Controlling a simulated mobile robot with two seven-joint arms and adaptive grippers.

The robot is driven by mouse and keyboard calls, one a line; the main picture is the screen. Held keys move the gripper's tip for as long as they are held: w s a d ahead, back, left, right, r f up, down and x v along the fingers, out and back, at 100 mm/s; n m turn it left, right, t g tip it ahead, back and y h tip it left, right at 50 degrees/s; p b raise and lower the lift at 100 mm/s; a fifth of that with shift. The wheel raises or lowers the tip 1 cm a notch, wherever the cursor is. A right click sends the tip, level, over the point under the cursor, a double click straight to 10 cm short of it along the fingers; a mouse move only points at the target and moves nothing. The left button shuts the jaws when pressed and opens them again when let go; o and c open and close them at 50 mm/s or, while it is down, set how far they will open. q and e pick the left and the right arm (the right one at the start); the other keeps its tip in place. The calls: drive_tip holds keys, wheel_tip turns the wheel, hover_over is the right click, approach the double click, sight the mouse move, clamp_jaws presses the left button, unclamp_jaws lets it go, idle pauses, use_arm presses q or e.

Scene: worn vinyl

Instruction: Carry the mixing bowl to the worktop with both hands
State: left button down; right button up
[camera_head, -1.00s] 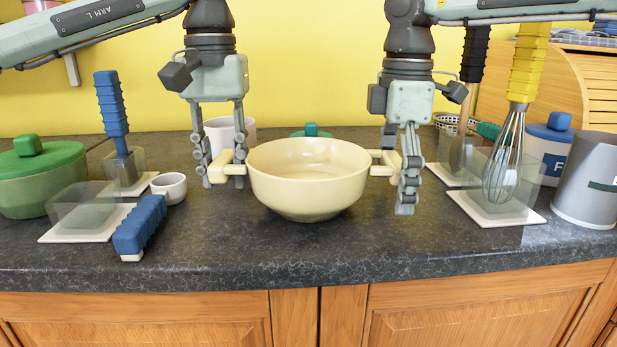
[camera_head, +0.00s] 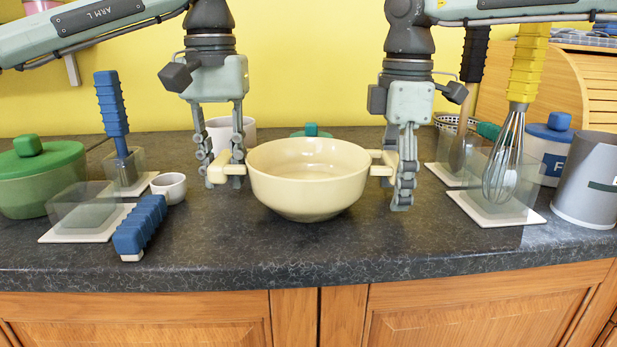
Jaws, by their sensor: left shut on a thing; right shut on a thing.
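The cream mixing bowl (camera_head: 308,190) is upright over the dark worktop (camera_head: 300,250), with a short handle on each side. My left gripper (camera_head: 222,172) is shut on the bowl's left handle. My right gripper (camera_head: 398,178) is shut on its right handle. Both grippers point straight down. I cannot tell whether the bowl's base touches the worktop or is just above it.
On the left are a green lidded pot (camera_head: 40,178), a small white cup (camera_head: 169,187), a blue-handled tool (camera_head: 140,228) lying down and clear holders. On the right are a whisk (camera_head: 504,160), a grey canister (camera_head: 590,185) and a blue-lidded jar (camera_head: 549,150). The front middle is clear.

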sight(397, 157)
use_arm(q)
drive_tip(key=shift+r, duration=0.1)
use_arm(e)
drive_tip(key=shift+r, duration=0.1)
clamp_jaws()
